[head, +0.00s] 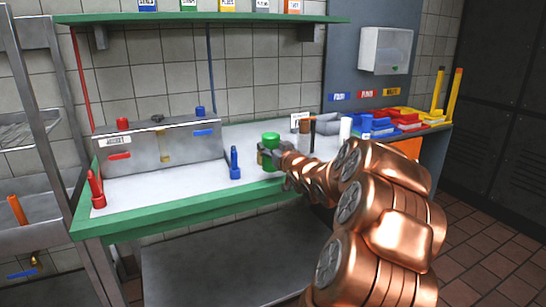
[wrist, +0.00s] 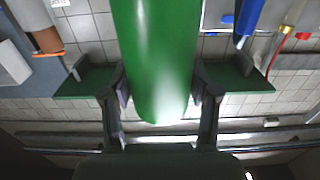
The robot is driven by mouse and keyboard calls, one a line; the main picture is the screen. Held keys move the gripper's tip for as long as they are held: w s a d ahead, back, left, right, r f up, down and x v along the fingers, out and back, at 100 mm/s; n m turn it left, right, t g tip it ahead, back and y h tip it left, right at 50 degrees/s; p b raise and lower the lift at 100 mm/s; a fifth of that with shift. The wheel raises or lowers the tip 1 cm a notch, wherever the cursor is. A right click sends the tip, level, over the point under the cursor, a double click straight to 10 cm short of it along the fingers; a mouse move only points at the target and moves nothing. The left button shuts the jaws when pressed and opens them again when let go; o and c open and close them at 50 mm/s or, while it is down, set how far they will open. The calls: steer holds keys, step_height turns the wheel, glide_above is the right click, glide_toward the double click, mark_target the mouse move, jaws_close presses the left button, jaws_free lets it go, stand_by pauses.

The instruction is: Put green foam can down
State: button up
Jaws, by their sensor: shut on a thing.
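The green foam can (head: 271,139) stands upright at the front edge of the white worktop, between my gripper's fingers. In the wrist view the green can (wrist: 154,60) fills the upper middle, with a finger on each side of it. My gripper (head: 268,155) is shut on the can. From these views I cannot tell whether the can's base touches the worktop or is a little above it.
A grey metal box (head: 160,146) stands at the back left. Coloured bins (head: 400,120) and a white cylinder (head: 345,129) are at the right. The worktop (head: 165,186) is clear at front left.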

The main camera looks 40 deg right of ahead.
steer(key=shift+d+f, duration=0.1)
steer(key=shift+d, duration=0.3)
steer(key=shift+a+f, duration=0.1)
steer(key=shift+f, duration=1.55)
steer(key=shift+f, duration=0.1)
steer(key=o, duration=1.5)
steer(key=shift+f+b, duration=0.1)
steer(key=shift+b, duration=0.2)
steer(key=shift+s, duration=0.2)
steer(key=v, duration=1.1)
steer(key=shift+s+a, duration=0.2)
steer(key=shift+s, duration=0.1)
